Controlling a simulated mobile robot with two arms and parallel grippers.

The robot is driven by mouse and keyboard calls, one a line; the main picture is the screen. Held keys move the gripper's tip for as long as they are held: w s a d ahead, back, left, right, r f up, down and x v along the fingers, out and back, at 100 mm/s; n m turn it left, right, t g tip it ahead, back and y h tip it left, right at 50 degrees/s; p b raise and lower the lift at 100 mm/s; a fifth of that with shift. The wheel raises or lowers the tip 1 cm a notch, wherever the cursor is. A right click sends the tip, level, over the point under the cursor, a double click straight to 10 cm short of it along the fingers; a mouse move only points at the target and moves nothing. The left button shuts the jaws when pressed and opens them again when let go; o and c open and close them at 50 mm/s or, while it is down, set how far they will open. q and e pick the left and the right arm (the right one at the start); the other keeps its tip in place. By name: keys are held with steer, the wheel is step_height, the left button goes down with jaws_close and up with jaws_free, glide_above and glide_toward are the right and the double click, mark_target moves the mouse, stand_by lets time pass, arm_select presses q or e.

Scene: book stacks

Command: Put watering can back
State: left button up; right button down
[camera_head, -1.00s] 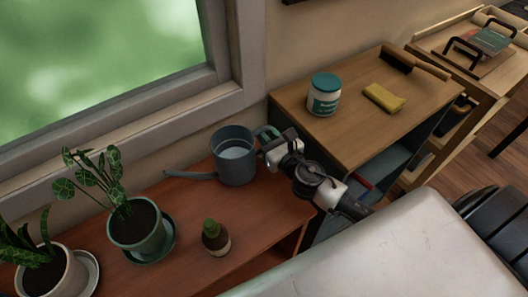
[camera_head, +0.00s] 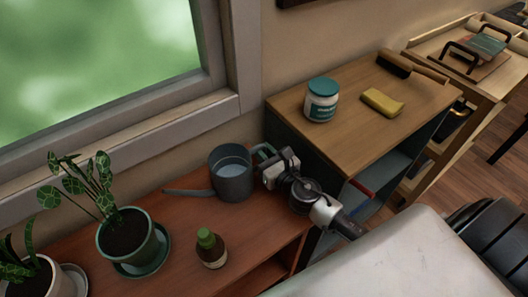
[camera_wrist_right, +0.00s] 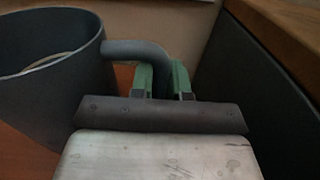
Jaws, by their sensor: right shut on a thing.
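The grey-blue watering can (camera_head: 232,184) is upright over the right part of the reddish-brown shelf top (camera_head: 190,210). Its spout points left. I cannot tell for sure whether its base touches the wood. My right gripper (camera_head: 262,156) is at the can's right side, shut on its handle. In the right wrist view, the can (camera_wrist_right: 45,95) fills the left side, and the green-padded fingers (camera_wrist_right: 163,80) close around the curved handle (camera_wrist_right: 135,50). My left gripper is not in view.
A small brown bottle with a green cap (camera_head: 211,250) stands in front of the can. Potted plants (camera_head: 128,245) stand at the left. A taller wooden-topped cabinet (camera_head: 350,125) rises close on the right, bearing a jar (camera_head: 321,103) and a yellow sponge (camera_head: 382,102). The window wall is behind.

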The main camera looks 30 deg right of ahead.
steer(key=c, duration=1.5)
jaws_free()
steer(key=shift+f, duration=0.1)
steer(key=o, duration=0.4)
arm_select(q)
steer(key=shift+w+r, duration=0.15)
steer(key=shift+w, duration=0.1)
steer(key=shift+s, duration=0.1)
arm_select(e)
steer(key=shift+s, duration=0.4)
steer(key=s, duration=0.3)
steer(key=s+b, duration=0.1)
steer(key=s, duration=0.1)
steer(key=shift+d, duration=0.4)
steer(key=s, duration=0.1)
steer(key=s+b, duration=0.1)
steer(key=s, duration=0.3)
steer(key=shift+s+d+b, duration=0.2)
steer(key=shift+d+b, duration=0.15)
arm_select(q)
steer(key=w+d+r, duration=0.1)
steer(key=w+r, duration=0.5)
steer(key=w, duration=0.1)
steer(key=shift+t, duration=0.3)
arm_select(e)
steer(key=shift+s+r, duration=0.2)
steer(key=shift+s, duration=0.15)
